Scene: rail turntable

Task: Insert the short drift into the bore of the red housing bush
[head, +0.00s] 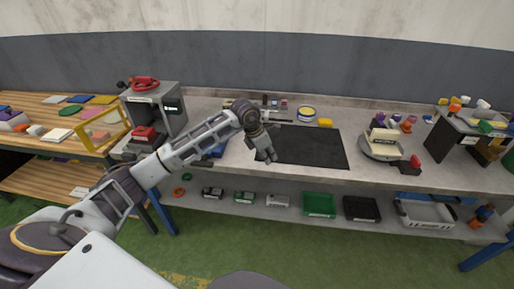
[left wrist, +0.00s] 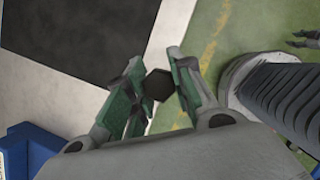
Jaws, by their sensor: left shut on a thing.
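My left gripper (head: 268,157) is over the front edge of the bench, by the left side of the black mat. The left wrist view shows its green-padded fingers (left wrist: 154,86) shut on a dark, six-sided piece (left wrist: 158,85), which I take to be the short drift; only its end shows, and the head view does not make it out. I cannot single out the red housing bush: a red part (head: 144,132) sits low in the grey press-like stand, and another red piece (head: 413,163) is by the round plate at right.
The black mat (head: 305,147) is bare. The grey stand (head: 165,105) rises at left, and a round plate (head: 381,152) bearing a pale block is at right. A yellow block (head: 325,123) and a round tin (head: 307,113) are behind the mat.

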